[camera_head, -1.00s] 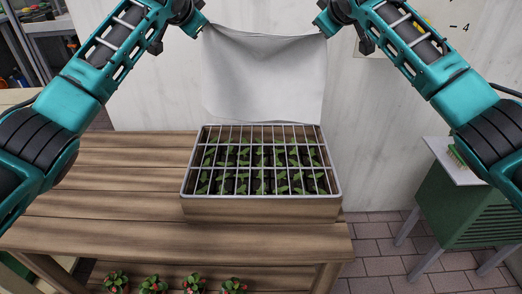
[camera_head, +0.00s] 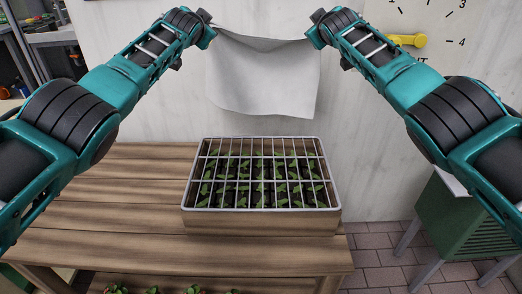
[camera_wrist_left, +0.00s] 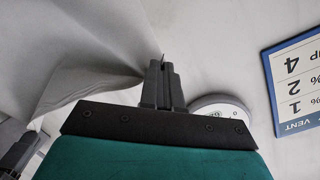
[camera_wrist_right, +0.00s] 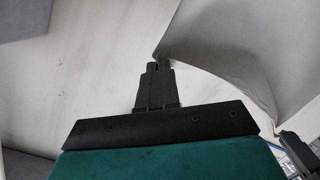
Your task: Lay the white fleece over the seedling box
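The white fleece (camera_head: 262,75) hangs as a sheet between my two grippers, behind and above the seedling box. My left gripper (camera_head: 213,32) is shut on its upper left corner, and my right gripper (camera_head: 311,40) is shut on its upper right corner. The fleece's lower edge hangs free, apart from the box. The seedling box (camera_head: 262,222) is wooden with a pale wire grid on top and green seedlings inside; it stands uncovered on the bench. The fleece also shows in the left wrist view (camera_wrist_left: 60,60) and the right wrist view (camera_wrist_right: 240,50), running from the closed fingers.
The slatted wooden bench (camera_head: 110,200) is clear left of the box. Small potted plants (camera_head: 193,289) sit below its front edge. A green cabinet (camera_head: 455,220) stands at right. A pale wall (camera_head: 370,140) is behind, with a yellow handle (camera_head: 407,40) at upper right.

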